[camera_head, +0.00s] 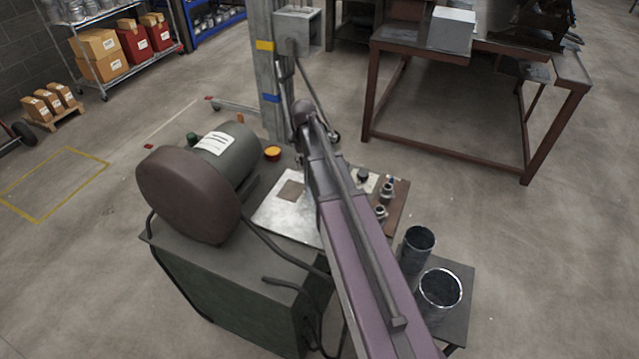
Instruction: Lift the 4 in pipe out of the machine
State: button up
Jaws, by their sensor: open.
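The machine (225,265) has a dark green cabinet and a brown and grey drum on top. A long mauve beam runs from the bottom right up across the middle and hides part of it. No pipe shows clearly inside the machine. Two open, upright metal cylinders stand on a small dark side shelf at the lower right: a narrower one (416,250) behind and a wider one (440,291) in front. I cannot tell whether either is the 4 in pipe. My gripper is not visible in this view.
A bright metal plate (285,219) lies on the machine top, with small fittings (382,212) to its right. A grey post (269,70) rises behind. A red-brown framed bench (375,90) stands at back right. A shelf rack with boxes (98,55) is at back left. Floor between is clear.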

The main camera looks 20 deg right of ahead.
jog(key=shift+f, duration=0.4)
dwell(0.3)
grip_shut()
